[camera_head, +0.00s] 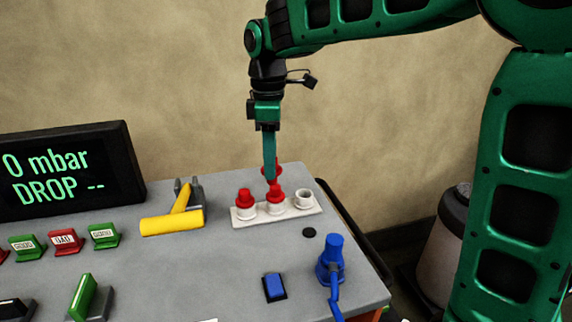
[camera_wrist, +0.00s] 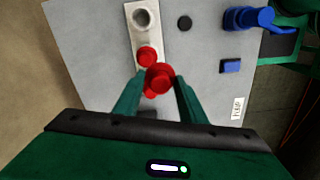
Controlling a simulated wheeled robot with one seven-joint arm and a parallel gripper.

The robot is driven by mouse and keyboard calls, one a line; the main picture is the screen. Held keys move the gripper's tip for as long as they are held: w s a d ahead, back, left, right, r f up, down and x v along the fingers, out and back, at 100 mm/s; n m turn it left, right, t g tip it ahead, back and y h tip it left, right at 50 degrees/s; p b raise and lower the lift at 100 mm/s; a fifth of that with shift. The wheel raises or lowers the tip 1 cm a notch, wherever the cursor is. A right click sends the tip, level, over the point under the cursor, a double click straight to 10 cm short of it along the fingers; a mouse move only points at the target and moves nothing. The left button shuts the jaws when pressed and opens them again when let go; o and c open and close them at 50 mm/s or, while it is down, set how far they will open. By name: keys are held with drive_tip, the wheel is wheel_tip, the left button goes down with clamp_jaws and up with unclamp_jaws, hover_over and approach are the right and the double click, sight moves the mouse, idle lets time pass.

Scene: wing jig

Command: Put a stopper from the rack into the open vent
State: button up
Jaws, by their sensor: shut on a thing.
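A white block (camera_head: 308,212) has white cups in a row; it also shows in the wrist view (camera_wrist: 131,26). Red stoppers sit in its left cup (camera_head: 245,196) and middle cup (camera_head: 275,194). The right cup (camera_head: 304,198) is open and empty. My gripper (camera_head: 270,176) points down over the block. In the wrist view my gripper (camera_wrist: 159,84) is shut on a red stopper (camera_wrist: 160,77), next to a seated one (camera_wrist: 147,56). The fingers partly hide the held stopper in the head view. I cannot tell whether the block is the rack or carries the vent.
A dark round spot (camera_head: 308,232) lies in front of the block. A blue valve (camera_head: 331,262) and a blue switch (camera_head: 274,287) are nearer. A yellow T-handle (camera_head: 172,221) is left, beside a display (camera_head: 66,170). Grey panel is bare between them.

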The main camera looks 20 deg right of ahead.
drive_tip(key=shift+s+a+r, duration=0.2)
drive_tip(key=shift+a+r, duration=0.4)
drive_tip(key=shift+a, duration=0.15)
drive_tip(key=shift+r, duration=1.4)
drive_tip(key=shift+s, duration=0.1)
